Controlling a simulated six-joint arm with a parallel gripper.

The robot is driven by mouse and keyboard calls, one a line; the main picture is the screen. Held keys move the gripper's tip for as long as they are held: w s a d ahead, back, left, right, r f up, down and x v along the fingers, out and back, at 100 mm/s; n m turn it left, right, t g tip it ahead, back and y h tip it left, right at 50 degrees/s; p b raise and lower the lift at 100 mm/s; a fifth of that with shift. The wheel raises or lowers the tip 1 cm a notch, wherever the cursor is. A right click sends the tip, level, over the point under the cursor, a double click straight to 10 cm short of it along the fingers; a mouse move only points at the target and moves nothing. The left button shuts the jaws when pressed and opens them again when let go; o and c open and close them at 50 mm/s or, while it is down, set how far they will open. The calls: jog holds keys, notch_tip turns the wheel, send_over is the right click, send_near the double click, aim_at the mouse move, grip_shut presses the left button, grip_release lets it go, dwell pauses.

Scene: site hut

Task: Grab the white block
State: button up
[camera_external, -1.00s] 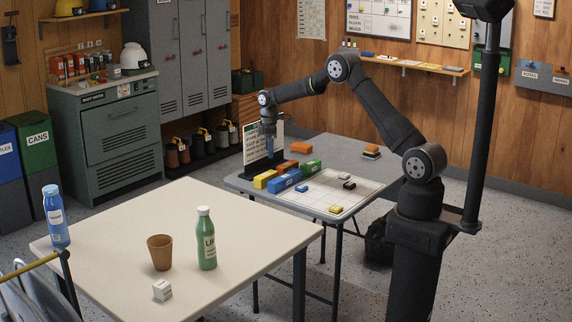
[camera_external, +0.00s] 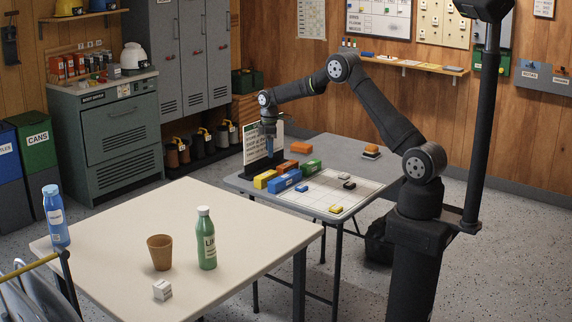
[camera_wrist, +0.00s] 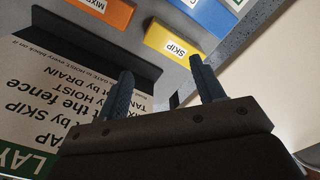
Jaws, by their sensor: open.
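A small white block (camera_external: 162,290) with dark marking sits near the front of the cream table, in the external view. My gripper (camera_external: 270,151) is far from it, over the back left part of the grey table, beside the upright sign board (camera_external: 262,148). In the wrist view my gripper (camera_wrist: 161,66) has its two fingers apart with nothing between them. No white block shows in the wrist view.
On the grey table are a yellow SKIP block (camera_wrist: 172,42), an orange block (camera_wrist: 100,12), a blue block (camera_external: 285,181), a green block (camera_external: 311,167) and a white gridded mat (camera_external: 315,191). A brown cup (camera_external: 160,252) and green bottle (camera_external: 206,240) stand near the white block.

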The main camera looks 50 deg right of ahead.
notch_tip(320, 180, up, 6)
jog(key=w+a+f+n+y, duration=0.1)
jog(key=w+a+n, duration=0.15)
jog(key=a, duration=1.95)
jog(key=n+y, duration=0.3)
jog(key=n, duration=0.5)
send_over(165, 281)
jog(key=d, duration=0.2)
jog(key=shift+g+y, duration=0.3)
jog(key=shift+a+f, duration=0.35)
jog(key=shift+f, duration=2.3)
jog(key=shift+a+f, duration=0.4)
jog(key=shift+f, duration=2.25)
jog(key=shift+a+f, duration=0.35)
jog(key=shift+f, duration=2.3)
